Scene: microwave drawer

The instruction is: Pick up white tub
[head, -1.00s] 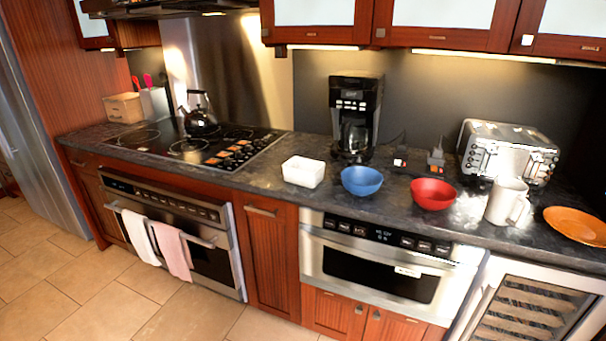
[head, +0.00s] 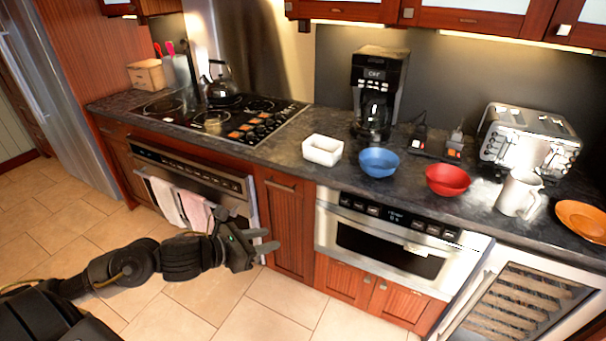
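The white tub (head: 322,150) is a small open rectangular container. It stands upright on the dark countertop, between the stove and the blue bowl. My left gripper (head: 268,238) reaches in from the lower left, in front of the cabinets and below the counter edge. Its fingers are spread apart with nothing between them. It is well below and to the left of the tub, not touching it. My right gripper is not in view.
A blue bowl (head: 379,162) stands close to the right of the tub, then a red bowl (head: 447,180), a white mug (head: 519,194) and an orange plate (head: 583,221). A coffee maker (head: 378,92) stands behind. The stove (head: 222,118) with a kettle (head: 220,84) is to the left.

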